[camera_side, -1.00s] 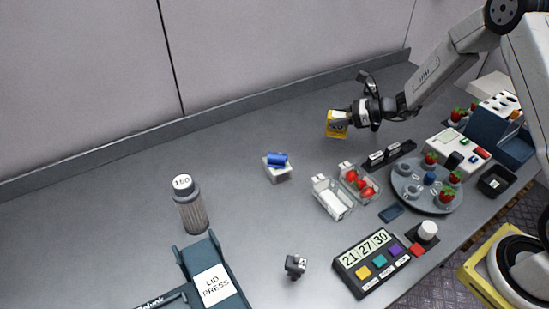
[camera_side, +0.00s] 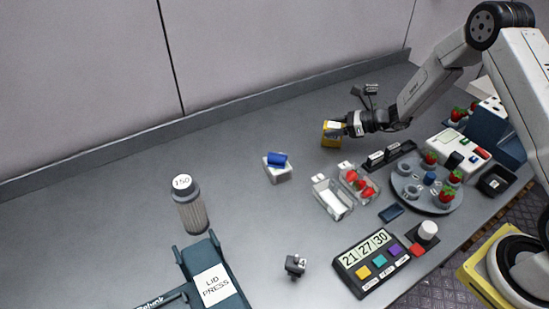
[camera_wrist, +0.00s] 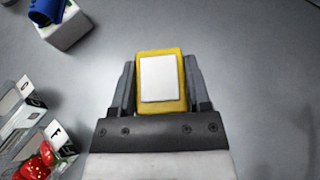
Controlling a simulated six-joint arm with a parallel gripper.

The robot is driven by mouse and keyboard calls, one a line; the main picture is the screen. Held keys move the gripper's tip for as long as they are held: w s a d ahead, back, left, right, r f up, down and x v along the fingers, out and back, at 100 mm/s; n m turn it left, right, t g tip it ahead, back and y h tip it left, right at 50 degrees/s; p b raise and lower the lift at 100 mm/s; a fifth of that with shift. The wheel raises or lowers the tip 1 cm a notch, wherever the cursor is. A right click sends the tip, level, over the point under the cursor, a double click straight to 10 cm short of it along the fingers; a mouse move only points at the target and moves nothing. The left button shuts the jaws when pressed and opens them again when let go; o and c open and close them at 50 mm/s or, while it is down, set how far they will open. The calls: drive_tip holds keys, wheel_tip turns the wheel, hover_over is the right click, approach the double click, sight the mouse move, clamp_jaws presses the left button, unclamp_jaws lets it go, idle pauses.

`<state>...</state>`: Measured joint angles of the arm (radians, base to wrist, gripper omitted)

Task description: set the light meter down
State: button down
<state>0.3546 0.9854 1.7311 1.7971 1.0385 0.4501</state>
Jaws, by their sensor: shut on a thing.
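The light meter (camera_side: 331,138) is a small yellow block with a white face. In the side view it is low over the bench, at or very near its surface; I cannot tell whether it touches. My gripper (camera_side: 342,130) is shut on it from the right. In the wrist view the light meter (camera_wrist: 162,78) sits between the two dark fingers of my gripper (camera_wrist: 161,88), its white face toward the camera. Its underside is hidden.
A white block with a blue cylinder (camera_side: 278,160) stands to the left. Clear boxes, one with red berries (camera_side: 358,183), are in front, beside a dark rack (camera_side: 390,154). A round grey tray (camera_side: 425,187) holds strawberries. The bench behind and left of the meter is clear.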

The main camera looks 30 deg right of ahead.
drive_tip(key=shift+f, duration=0.1)
drive_tip(key=shift+c, duration=0.2)
unclamp_jaws()
drive_tip(key=v, duration=1.2)
idle(0.6)
